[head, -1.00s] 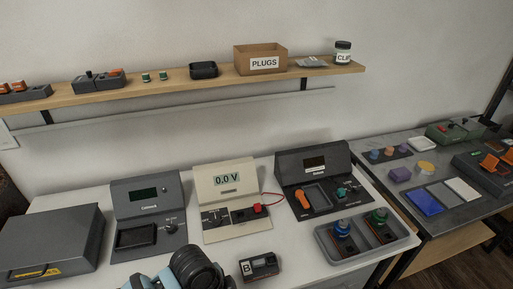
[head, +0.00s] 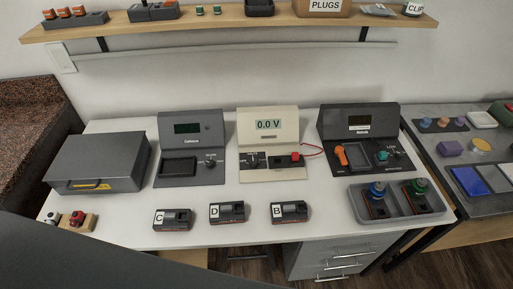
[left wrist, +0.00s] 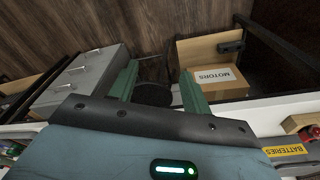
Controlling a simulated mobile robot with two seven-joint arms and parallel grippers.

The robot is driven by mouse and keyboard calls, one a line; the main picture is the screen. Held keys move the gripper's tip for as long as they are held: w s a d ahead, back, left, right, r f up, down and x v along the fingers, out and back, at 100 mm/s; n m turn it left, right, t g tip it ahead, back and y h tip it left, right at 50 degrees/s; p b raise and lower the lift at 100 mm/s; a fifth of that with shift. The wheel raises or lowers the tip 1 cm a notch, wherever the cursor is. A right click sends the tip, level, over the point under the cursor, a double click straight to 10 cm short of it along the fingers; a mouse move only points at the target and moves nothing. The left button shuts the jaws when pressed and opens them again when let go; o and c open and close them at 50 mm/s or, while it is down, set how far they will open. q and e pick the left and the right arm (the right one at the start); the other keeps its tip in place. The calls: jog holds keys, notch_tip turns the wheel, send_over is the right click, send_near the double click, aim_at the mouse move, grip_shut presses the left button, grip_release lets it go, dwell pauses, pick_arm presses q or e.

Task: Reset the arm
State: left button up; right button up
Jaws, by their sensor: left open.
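My left gripper (left wrist: 160,88) shows in the left wrist view with its two green fingers apart and nothing between them. It points down toward the floor beside the white table. In the head view a dark arm link of mine crosses the lower left corner, and no gripper is in sight there. On the white table (head: 240,180) three labelled modules lie in a row: C (head: 172,219), D (head: 227,212) and B (head: 290,212). My right gripper is in neither view.
A grey case (head: 98,163), three bench devices (head: 190,160) and a grey tray (head: 352,195) stand on the table. A shelf (head: 225,22) runs above. In the left wrist view, a MOTORS box (left wrist: 212,78) and drawers (left wrist: 85,75) sit low.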

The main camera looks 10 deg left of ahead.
pick_arm(q)
jog(key=w+d+f+t+h, duration=0.1)
jog(key=w+d+f+t, duration=0.1)
jog(key=w+f+t, duration=0.3)
jog(key=shift+w+d+f+t+h, duration=0.3)
jog(key=shift+f+t, duration=0.9)
jog(key=shift+f, duration=1.2)
